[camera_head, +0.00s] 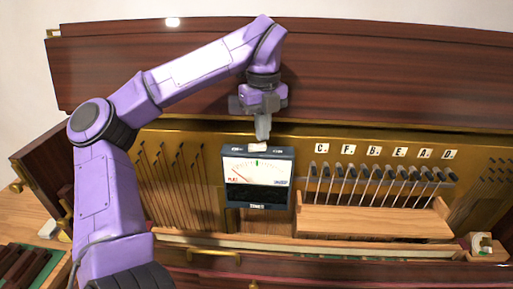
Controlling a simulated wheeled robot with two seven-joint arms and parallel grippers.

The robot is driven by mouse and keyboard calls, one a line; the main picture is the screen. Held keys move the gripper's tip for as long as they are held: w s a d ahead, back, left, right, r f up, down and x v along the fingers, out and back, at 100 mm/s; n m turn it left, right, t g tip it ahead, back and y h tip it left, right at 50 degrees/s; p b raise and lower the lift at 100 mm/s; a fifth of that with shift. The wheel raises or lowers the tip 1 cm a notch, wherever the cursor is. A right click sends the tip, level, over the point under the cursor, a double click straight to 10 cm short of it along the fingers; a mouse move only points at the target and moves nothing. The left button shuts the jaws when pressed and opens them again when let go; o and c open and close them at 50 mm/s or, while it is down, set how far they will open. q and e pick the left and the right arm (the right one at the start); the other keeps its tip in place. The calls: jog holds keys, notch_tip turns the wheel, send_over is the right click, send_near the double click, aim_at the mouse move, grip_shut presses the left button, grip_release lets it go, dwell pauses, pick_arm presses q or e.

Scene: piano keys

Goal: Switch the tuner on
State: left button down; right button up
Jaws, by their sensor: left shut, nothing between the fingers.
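The tuner (257,193) is a dark box with a white dial face, standing upright on the piano's inner ledge near the middle of the head view. A small pale button (258,147) sits on its top edge. My left gripper (262,138) points down right above this button, its fingers shut and empty. The fingertips are at or very near the button; I cannot tell whether they touch it. The dial shows a green mark near the top centre and red lettering at the lower left. My right gripper is not in view.
Right of the tuner is a row of tuning pins or hammers (375,185) above a wooden block (375,222). Lettered tiles (373,151) line the gold plate above. Strings (172,175) run at the left. The open wooden lid (370,80) rises behind.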

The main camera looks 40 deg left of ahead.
aim_at(262, 144)
pick_arm(q)
jog(key=shift+f+b, duration=1)
jog(key=shift+f, duration=0.05)
jog(key=shift+r, duration=0.15)
dwell(0.3)
notch_tip(262, 144, up, 7)
jog(key=p, duration=0.5)
dwell(0.5)
